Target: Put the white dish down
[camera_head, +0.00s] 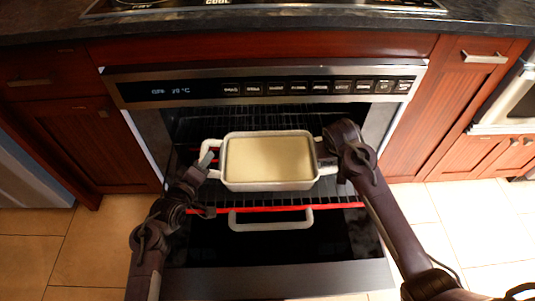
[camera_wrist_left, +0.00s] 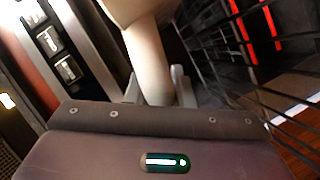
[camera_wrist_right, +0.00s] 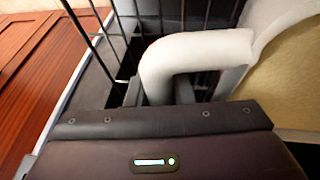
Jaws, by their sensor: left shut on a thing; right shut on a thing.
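The white dish (camera_head: 268,185) is rectangular with a loop handle at each end and a pale yellow filling. In the head view it is level, in front of the open oven, over the wire rack (camera_head: 335,198). Whether it touches the rack is unclear. My left gripper (camera_head: 207,160) is shut on the dish's left handle, which also shows in the left wrist view (camera_wrist_left: 150,60). My right gripper (camera_head: 330,160) is shut on the right handle, which shows in the right wrist view (camera_wrist_right: 190,50). My right fingers are mostly hidden in the head view.
The oven's door (camera_head: 280,280) is folded down below the dish, with a pale handle-shaped loop (camera_head: 270,219) over it. Red glowing bars (camera_head: 345,205) run along the rack. The control panel (camera_head: 270,88) and dark countertop (camera_head: 270,25) are above. Wooden cabinets (camera_head: 75,140) flank the oven.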

